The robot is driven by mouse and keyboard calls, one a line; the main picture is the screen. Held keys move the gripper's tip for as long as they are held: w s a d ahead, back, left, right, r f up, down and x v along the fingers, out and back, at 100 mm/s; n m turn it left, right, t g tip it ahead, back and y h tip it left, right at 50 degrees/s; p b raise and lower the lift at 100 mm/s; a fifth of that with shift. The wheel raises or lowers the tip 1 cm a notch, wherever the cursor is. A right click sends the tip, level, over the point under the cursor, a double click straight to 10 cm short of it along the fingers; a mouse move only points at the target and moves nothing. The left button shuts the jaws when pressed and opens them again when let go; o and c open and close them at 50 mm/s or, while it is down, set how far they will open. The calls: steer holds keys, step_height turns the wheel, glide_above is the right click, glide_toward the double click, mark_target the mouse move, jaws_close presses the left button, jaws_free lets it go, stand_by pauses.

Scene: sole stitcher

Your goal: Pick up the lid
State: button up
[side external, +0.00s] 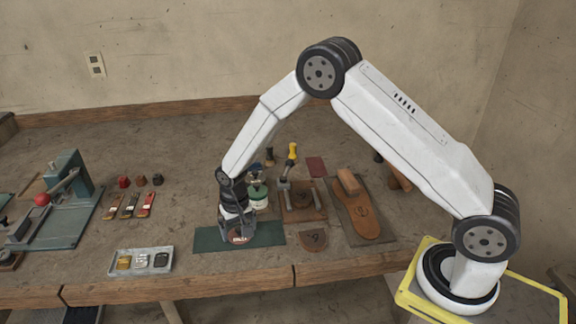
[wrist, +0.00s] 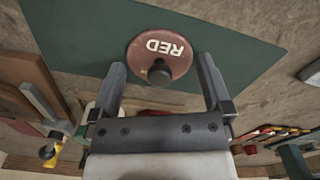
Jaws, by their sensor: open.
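The lid (wrist: 161,46) is a round red-brown disc with white "RED" lettering and a dark knob, seen over the green mat in the wrist view. The knob lies between the spread fingers of my gripper (wrist: 162,65), and a gap shows on each side of it. In the side view the lid (side external: 239,238) shows at the tip of my gripper (side external: 237,228), which points down over the green mat (side external: 207,239). My gripper is open and holds nothing. I cannot tell whether the knob is at fingertip height. What lies under the lid is hidden.
A green-and-white jar (side external: 259,199) stands close behind my gripper. A grey tray (side external: 120,268) with small tins lies front left. A clamp board (side external: 301,213) and a shoe sole (side external: 368,222) lie to the right. A green press (side external: 66,185) stands at the left.

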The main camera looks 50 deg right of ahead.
stand_by(0.4)
jaws_close()
steer(key=shift+f, duration=0.1)
